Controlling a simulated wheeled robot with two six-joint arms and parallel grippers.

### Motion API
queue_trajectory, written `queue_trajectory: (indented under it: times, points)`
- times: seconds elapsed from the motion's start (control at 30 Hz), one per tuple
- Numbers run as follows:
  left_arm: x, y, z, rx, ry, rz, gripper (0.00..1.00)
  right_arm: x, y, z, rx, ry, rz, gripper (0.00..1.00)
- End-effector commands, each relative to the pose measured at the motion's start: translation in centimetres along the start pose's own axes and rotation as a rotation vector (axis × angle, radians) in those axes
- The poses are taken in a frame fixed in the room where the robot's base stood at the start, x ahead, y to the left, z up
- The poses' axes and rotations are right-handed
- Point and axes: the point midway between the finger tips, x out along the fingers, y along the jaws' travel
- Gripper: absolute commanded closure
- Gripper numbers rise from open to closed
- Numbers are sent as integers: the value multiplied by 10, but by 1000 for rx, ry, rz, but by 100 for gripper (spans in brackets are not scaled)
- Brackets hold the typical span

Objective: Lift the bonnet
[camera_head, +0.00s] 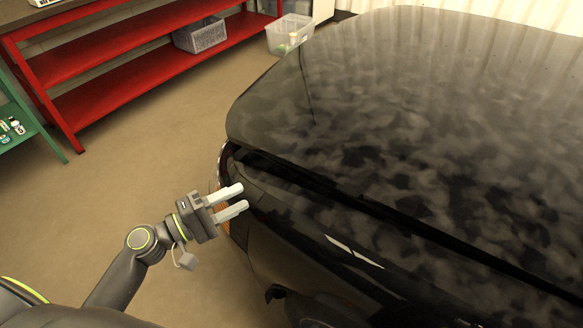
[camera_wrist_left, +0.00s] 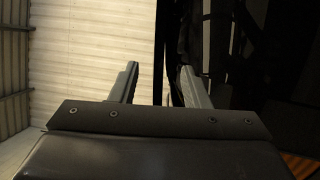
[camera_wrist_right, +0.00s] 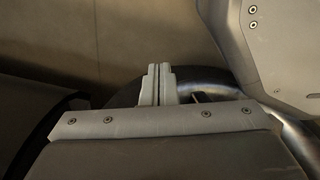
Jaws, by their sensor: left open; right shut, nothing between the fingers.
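The bonnet (camera_head: 400,120) is a large glossy black panel with mottled reflections, filling the right of the head view. A dark gap runs beneath its front edge, above the black car front (camera_head: 290,230). My left gripper (camera_head: 243,198) is open at the car's front left corner, beside the headlamp area and just below the bonnet's edge. In the left wrist view, a dark vertical edge shows between and behind the open fingers (camera_wrist_left: 159,70); contact cannot be told. My right gripper (camera_wrist_right: 158,70) is shut and empty, seen only in the right wrist view, away from the bonnet.
A red shelf unit (camera_head: 120,55) stands at the back left, holding a grey crate (camera_head: 200,36). A clear plastic bin (camera_head: 289,34) stands near the bonnet's far left side. A green shelf (camera_head: 15,115) is at the left edge. The floor (camera_head: 140,190) between is clear.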

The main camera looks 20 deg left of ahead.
Motion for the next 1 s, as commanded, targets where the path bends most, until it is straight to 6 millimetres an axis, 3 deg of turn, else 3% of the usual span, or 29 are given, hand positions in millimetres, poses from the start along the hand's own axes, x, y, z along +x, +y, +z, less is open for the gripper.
queue_trajectory:
  times: [0.33,0.6,0.8,1.0]
  points:
    - [66,4,0,-4,0,4,58,-20,0,10,-1,1,-4,100]
    - [120,2,0,-2,0,1,58,-33,1,7,-1,5,-4,100]
    - [141,0,0,-1,1,-1,58,-37,1,7,-1,4,-4,100]
    - [146,-1,0,0,1,-2,58,-37,1,7,-1,3,-4,100]
